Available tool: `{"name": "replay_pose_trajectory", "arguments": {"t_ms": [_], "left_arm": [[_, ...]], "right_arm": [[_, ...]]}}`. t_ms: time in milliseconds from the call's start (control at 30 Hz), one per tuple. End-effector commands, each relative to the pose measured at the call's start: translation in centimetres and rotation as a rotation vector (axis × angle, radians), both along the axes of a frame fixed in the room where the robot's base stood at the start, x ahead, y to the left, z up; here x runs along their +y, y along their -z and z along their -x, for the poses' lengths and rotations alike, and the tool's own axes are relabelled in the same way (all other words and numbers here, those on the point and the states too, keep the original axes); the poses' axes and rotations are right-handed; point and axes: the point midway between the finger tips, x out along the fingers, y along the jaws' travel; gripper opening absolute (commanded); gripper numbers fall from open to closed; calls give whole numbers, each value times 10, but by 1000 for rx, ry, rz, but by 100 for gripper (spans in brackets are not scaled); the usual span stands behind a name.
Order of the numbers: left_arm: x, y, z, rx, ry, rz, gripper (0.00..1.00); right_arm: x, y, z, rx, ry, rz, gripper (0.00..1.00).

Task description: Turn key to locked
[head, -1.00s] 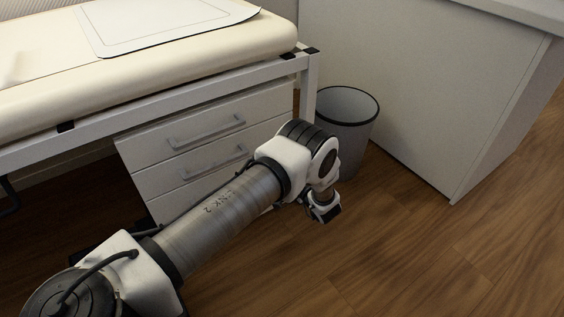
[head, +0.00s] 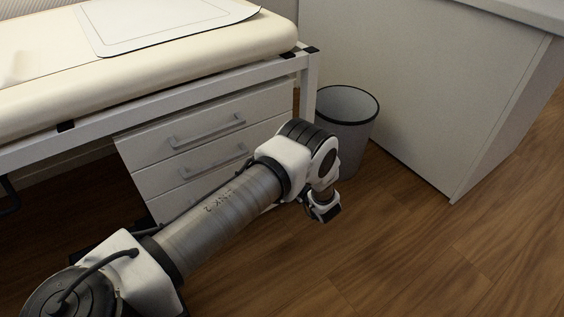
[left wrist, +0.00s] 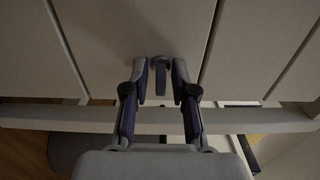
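In the left wrist view a small grey looped piece (left wrist: 159,72), which looks like the key, stands out from a pale panel. My left gripper (left wrist: 160,72) has its two fingers apart, one on each side of this piece. A gap shows between each finger and the piece, so it is not gripped. The picture is dark, and I cannot tell which way the key is turned. In the head view my left arm reaches toward the white drawer cabinet (head: 212,145); the key cannot be made out there. My right gripper is not in view.
A padded cream bench (head: 165,72) on a white frame stands above the drawers. A grey bin (head: 350,105) stands just beyond my wrist, beside a large white cabinet (head: 415,90). The wooden floor (head: 430,260) at the right is clear. A pale bar (left wrist: 60,115) crosses the wrist view.

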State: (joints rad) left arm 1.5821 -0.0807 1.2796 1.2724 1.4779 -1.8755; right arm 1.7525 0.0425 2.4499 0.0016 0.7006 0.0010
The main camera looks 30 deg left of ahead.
Motion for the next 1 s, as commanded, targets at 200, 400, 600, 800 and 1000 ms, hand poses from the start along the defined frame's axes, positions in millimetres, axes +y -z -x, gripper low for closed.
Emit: {"name": "replay_pose_trajectory", "arguments": {"t_ms": [200,400,600,800,1000], "left_arm": [[0,0,0,-1,0,0,34],[-12,0,4,0,3,-1,34],[-55,0,22,1,5,0,34],[-98,0,39,0,4,0,34],[-111,0,46,-1,1,-1,34]], "right_arm": [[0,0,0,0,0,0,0],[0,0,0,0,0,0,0],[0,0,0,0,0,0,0],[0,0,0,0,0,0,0],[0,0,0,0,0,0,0]]}}
